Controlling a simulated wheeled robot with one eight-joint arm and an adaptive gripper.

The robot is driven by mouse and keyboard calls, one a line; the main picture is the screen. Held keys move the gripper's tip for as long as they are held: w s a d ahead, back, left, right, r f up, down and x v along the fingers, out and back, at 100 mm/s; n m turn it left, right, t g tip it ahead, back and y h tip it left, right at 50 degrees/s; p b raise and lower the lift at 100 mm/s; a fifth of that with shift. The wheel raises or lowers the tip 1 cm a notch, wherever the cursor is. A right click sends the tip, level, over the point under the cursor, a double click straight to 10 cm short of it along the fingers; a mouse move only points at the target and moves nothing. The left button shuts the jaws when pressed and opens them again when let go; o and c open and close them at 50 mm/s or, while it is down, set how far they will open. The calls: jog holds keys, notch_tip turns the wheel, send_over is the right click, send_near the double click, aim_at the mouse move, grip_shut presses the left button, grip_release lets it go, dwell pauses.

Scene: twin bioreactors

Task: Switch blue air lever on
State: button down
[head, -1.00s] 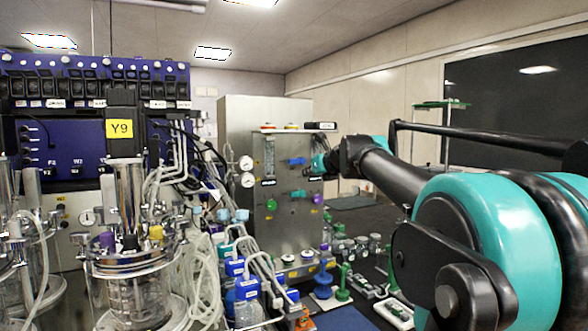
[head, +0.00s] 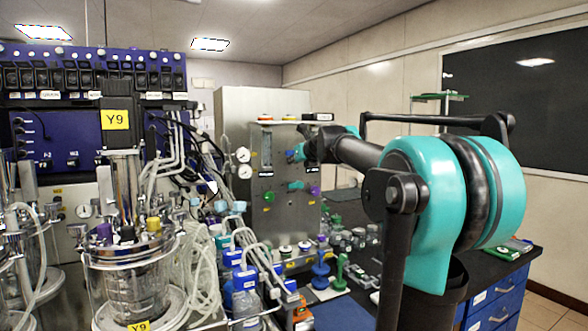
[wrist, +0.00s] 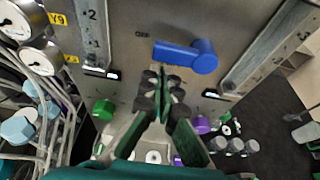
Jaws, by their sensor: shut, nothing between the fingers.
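The blue air lever (wrist: 188,55) is on the grey metal panel in the wrist view. Its round hub is on the right and its handle points left, roughly level. A small dark label sits just left of the handle's end. My gripper (wrist: 164,78) is shut and empty, with its fingertips just below the handle in the picture. I cannot tell whether they touch it. In the head view, my gripper (head: 302,150) is at the upper part of the panel, beside the blue lever (head: 289,155), which it partly hides.
A green knob (wrist: 103,109) and a purple knob (wrist: 201,124) sit lower on the panel. Gauges (head: 243,163) and tubing are left of it. Glass reactor vessels (head: 128,275) stand at left. Bottles and small valves crowd the bench below the panel.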

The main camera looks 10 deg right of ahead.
jog(key=shift+r, duration=0.4)
